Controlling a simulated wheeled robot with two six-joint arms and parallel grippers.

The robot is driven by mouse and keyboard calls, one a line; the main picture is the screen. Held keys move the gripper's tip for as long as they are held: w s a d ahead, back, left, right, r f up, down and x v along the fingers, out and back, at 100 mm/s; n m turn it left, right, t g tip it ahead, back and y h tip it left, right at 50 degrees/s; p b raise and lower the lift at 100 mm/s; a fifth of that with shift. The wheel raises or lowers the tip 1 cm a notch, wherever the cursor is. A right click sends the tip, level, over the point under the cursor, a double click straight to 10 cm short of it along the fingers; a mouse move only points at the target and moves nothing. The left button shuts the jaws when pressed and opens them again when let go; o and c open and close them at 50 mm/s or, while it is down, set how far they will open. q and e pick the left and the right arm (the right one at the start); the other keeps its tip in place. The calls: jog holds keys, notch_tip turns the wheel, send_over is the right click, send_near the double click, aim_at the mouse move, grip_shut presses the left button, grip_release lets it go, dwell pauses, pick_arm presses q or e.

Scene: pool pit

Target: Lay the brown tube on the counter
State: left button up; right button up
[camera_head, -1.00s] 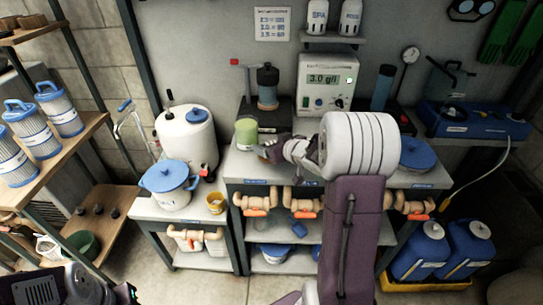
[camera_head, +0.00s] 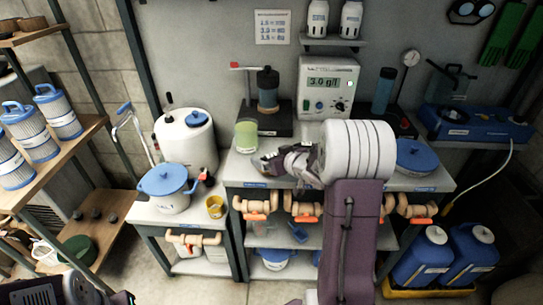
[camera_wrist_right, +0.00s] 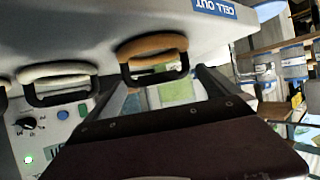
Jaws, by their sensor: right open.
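My right gripper (camera_head: 272,163) reaches in from the right, low over the counter (camera_head: 400,181), close to the green beaker (camera_head: 246,137). It is open, with its fingers apart in the right wrist view (camera_wrist_right: 165,88). In that view a brown, tube-like curved piece (camera_wrist_right: 152,44) shows with a black bracket against a grey surface, beside a cream one (camera_wrist_right: 56,71). I cannot tell whether it touches my fingers. In the head view I cannot make out the brown tube, as my gripper and wrist cover that part of the counter. Only part of my left arm shows at the bottom left.
A meter (camera_head: 327,88) stands at the back of the counter, beside a dark stand with a cylinder (camera_head: 267,90). A blue-lidded pan (camera_head: 416,157) is to the right.

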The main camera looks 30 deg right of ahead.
jog(key=p+v, duration=0.2)
jog(key=v, duration=0.9)
jog(key=shift+s+p, duration=0.35)
jog(key=shift+p, duration=0.05)
jog(key=s+a+f+m+g+h, duration=0.1)
jog(key=s+a+f+g, duration=0.15)
jog(key=f, duration=0.25)
jog(key=s+a+f+g+h, duration=0.1)
jog(key=s+a+f+g, duration=0.1)
jog(key=a+f+g, duration=0.2)
jog(key=s+a+f+g+y, duration=0.1)
jog(key=s+a+f+g, duration=0.2)
jog(key=s+a, duration=0.6)
jog(key=shift+s+g+y, duration=0.4)
jog(key=shift+s+g, duration=0.2)
jog(key=shift+g, duration=0.45)
